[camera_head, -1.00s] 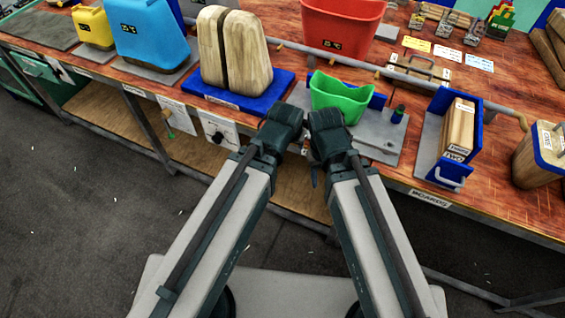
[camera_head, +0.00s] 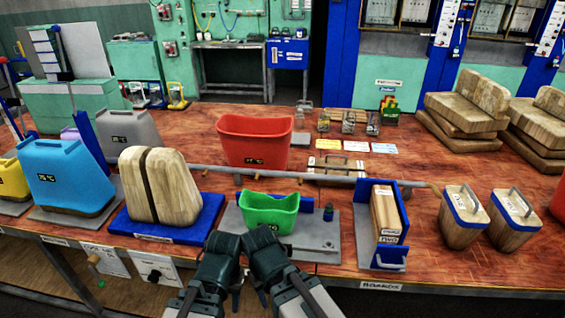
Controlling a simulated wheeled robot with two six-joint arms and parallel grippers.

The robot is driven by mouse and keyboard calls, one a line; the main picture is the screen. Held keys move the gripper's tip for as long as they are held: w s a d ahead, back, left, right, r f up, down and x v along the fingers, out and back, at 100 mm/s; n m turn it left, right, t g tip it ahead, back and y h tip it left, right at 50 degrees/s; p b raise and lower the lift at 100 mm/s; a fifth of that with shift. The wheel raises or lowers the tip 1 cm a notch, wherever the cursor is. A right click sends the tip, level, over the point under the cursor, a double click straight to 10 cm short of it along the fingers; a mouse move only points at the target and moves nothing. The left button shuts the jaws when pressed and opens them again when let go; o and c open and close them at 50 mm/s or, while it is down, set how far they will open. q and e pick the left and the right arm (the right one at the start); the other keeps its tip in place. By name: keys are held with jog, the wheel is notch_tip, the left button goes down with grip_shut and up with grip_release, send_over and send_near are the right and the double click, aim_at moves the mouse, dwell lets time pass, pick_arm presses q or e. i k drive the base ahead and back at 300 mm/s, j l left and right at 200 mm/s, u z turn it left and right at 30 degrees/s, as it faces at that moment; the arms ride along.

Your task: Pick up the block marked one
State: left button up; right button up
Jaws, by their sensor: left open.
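No label that clearly reads "one" shows in the head view. A wooden board (camera_head: 384,214) stands upright in a blue holder (camera_head: 362,225) right of centre; a small tag at its front seems to read "two". Two tapered wooden blocks (camera_head: 458,234) (camera_head: 508,236) with blue bands and metal handles stand at the right; I cannot read their markings. My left gripper (camera_head: 236,292) is open and empty at the front edge of the table, below the green bin. My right gripper (camera_head: 262,296) is close beside it; its jaws are too hidden to judge.
A green bin (camera_head: 268,218), a big wooden block on a blue base (camera_head: 201,226), a blue canister (camera_head: 62,180) and a red bin (camera_head: 254,145) crowd the table (camera_head: 440,268). A grey pipe (camera_head: 300,175) runs across. Stacked boards (camera_head: 465,115) lie at the back right.

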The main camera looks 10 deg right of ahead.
aim_at(461, 217)
jog(key=z, duration=1.75)
